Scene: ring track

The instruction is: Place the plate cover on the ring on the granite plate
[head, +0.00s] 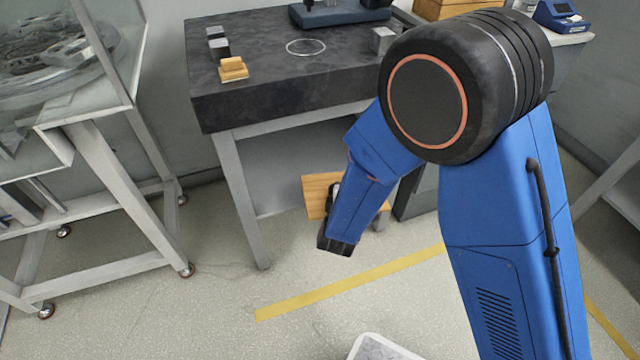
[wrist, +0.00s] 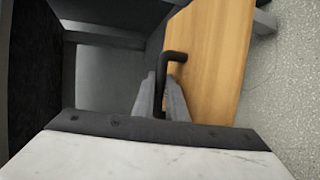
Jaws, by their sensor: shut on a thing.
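The plate cover is a flat wooden board with a black bent handle; it shows in the wrist view (wrist: 217,60) and partly behind my arm in the head view (head: 315,192). My gripper (wrist: 164,92) is shut on the handle and holds the cover tilted. In the head view the cover appears below the front edge of the granite plate (head: 265,92), apart from it. The ring (head: 306,47) is a thin pale circle on the plate's top. My gripper's fingers are mostly hidden by my arm in the head view.
On the plate stand a small wooden block (head: 233,69), dark and grey blocks (head: 218,44) at left, a grey block (head: 382,40) at right, and a blue-based instrument (head: 338,14) behind the ring. A glass-sided cabinet on a wheeled frame (head: 115,180) stands left.

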